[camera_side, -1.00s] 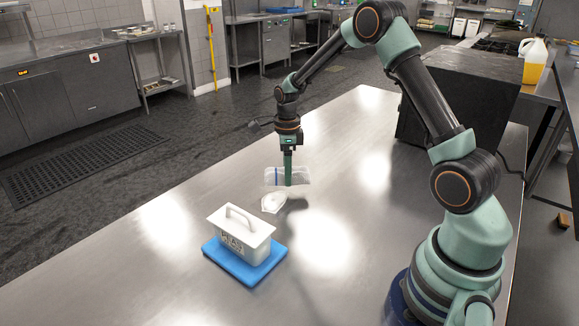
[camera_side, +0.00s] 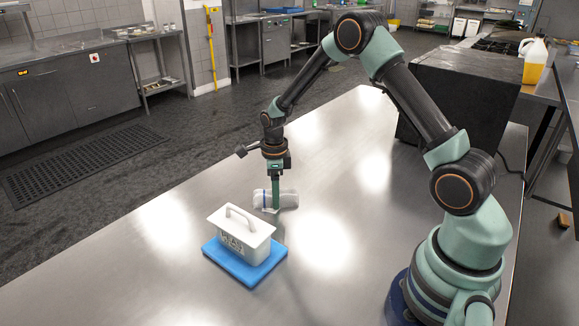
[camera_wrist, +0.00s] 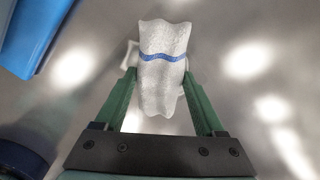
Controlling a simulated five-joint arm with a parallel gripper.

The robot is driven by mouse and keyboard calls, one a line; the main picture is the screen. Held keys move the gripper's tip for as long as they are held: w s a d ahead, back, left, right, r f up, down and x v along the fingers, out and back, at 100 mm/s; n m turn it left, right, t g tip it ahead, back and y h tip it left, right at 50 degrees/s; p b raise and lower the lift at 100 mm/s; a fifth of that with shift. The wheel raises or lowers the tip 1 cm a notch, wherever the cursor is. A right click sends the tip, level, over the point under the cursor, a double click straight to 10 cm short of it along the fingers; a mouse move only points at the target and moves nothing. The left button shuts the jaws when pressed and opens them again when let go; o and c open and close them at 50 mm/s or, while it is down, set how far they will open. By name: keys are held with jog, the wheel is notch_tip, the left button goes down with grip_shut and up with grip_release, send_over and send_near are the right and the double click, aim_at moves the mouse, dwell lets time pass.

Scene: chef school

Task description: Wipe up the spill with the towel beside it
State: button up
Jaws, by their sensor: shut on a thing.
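The towel is white with a blue stripe. It shows beside the container in the side view (camera_side: 290,199) and fills the upper middle of the wrist view (camera_wrist: 163,90). My gripper (camera_wrist: 159,76) is shut on the towel, one green finger on each side; it points straight down in the side view (camera_side: 275,204). The towel is low, at or just above the steel table; I cannot tell if it touches.
A white lidded container (camera_side: 241,236) with a handle stands on a blue board (camera_side: 233,264), in front and left of my gripper. A large dark box (camera_side: 460,95) stands at the back right. The steel table (camera_side: 340,270) is clear around the towel otherwise.

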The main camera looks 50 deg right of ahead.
aim_at(262, 212)
jog(key=shift+a, duration=2.75)
jog(key=shift+d, duration=5.2)
jog(key=shift+a, duration=5.3)
jog(key=shift+d, duration=5.45)
notch_tip(262, 212, up, 8)
